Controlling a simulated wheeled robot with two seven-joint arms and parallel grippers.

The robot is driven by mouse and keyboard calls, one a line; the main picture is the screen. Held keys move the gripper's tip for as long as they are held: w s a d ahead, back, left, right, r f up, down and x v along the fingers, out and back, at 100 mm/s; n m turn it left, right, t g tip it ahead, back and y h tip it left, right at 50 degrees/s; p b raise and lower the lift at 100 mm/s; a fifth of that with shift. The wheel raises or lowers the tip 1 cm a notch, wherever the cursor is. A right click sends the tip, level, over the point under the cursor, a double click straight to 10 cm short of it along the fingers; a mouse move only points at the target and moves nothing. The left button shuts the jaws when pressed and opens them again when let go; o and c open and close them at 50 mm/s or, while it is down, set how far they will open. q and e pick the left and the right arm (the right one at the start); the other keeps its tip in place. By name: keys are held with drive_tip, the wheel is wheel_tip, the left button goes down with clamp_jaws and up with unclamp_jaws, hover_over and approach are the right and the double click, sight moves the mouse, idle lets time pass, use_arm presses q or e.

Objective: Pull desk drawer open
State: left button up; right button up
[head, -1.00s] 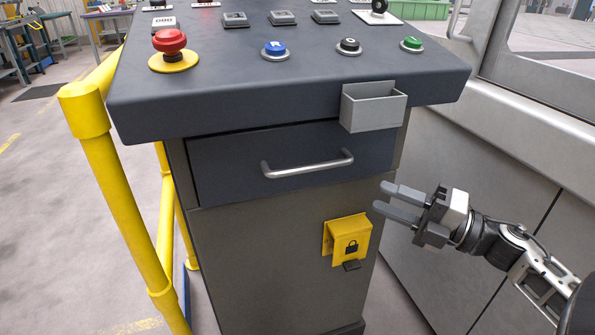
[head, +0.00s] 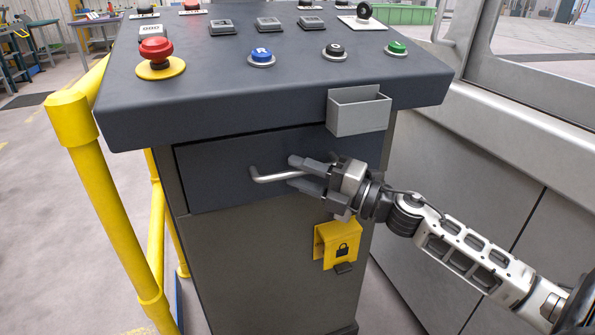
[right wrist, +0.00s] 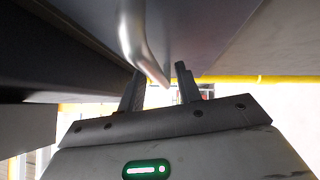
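The desk drawer (head: 215,178) is a dark grey front under the console's top, and it looks shut. Its silver bar handle (head: 268,177) runs across the front; the right part is hidden behind my gripper. My right gripper (head: 291,173) is at the handle's right half, its fingers pointing left, one above and one below the bar. In the right wrist view the two fingers (right wrist: 160,85) stand apart with a gap, and the handle (right wrist: 138,40) reaches down toward that gap. Contact with the bar cannot be told. My left gripper is not in view.
A grey open box (head: 358,112) hangs from the top's front edge just above my right gripper. A yellow lock bracket (head: 337,245) sits below. A yellow rail (head: 100,190) stands left; a pale machine panel (head: 470,170) is at right. Buttons cover the top.

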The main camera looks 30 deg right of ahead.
drive_tip(key=shift+w+a+r, duration=0.1)
drive_tip(key=shift+w+a, duration=0.2)
drive_tip(key=shift+w, duration=0.2)
clamp_jaws()
drive_tip(key=shift+s, duration=0.1)
